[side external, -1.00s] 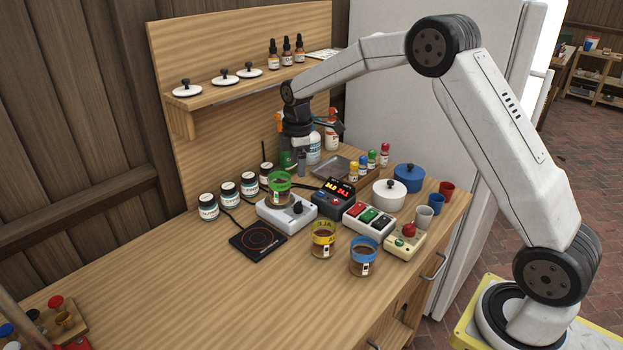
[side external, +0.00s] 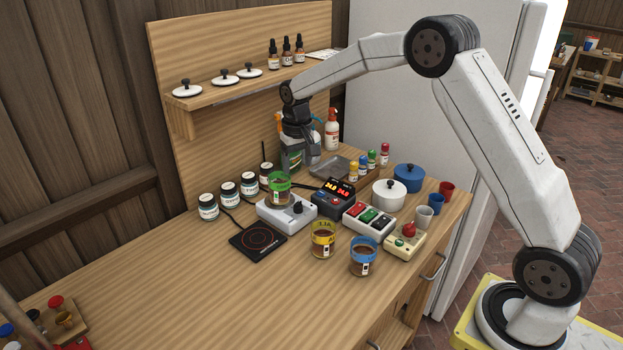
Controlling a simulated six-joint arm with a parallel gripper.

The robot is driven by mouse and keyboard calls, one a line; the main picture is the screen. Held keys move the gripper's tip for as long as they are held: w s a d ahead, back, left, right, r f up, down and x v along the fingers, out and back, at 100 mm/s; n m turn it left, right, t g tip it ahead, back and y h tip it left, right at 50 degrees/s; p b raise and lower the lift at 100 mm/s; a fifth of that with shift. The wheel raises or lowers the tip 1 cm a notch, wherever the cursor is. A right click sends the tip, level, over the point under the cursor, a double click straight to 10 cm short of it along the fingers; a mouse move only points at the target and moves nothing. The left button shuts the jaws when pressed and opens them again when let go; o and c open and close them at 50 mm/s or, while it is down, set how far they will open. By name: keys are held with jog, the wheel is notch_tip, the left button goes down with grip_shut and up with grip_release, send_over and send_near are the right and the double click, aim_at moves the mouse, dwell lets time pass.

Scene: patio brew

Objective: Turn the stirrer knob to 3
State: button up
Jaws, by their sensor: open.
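The stirrer (side external: 285,216) is a white box on the wooden bench with a black knob (side external: 297,207) on its right part. A glass jar with a green band (side external: 279,193) stands on the stirrer's back left part. I cannot read the knob's setting at this size. My gripper (side external: 299,168) points down, open, behind the jar and the stirrer. It is apart from the knob, and nothing shows held between its fingers.
A controller with red digits (side external: 334,199) stands right of the stirrer, and a switch box (side external: 369,221) beyond it. A black hot plate (side external: 258,240) and jars with yellow (side external: 323,243) and blue bands (side external: 363,259) lie in front.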

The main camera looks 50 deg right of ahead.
jog(key=m, duration=2.4)
send_over(298, 203)
notch_tip(298, 203, down, 4)
jog(key=shift+s+a+f, duration=0.1)
jog(key=shift+s+f, duration=0.05)
jog(key=shift+f, duration=0.4)
jog(key=shift+f, duration=0.1)
jog(key=shift+f, duration=3.75)
grip_shut()
